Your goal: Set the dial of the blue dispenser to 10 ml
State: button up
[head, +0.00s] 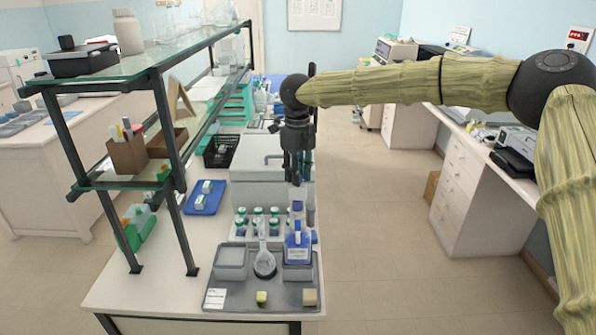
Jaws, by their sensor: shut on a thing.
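The blue dispenser (298,249) stands upright on the right side of the grey tray, with blue liquid in its bottle and a narrow blue upper part. My gripper (297,181) points down from above and is shut on the top of the blue dispenser. The fingertips are dark and small here, and they partly hide the dispenser's top. The dial and its scale are too small to read.
The grey tray (234,299) also holds a round flask (264,262), two grey boxes and small blocks. Several green-capped bottles stand just behind it. A shelf with dark posts (165,130) rises at the left. The aisle floor at right is clear.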

dwell(0.3)
jog(key=o, duration=1)
jog(key=shift+o, duration=0.2)
notch_tip(320, 180, up, 12)
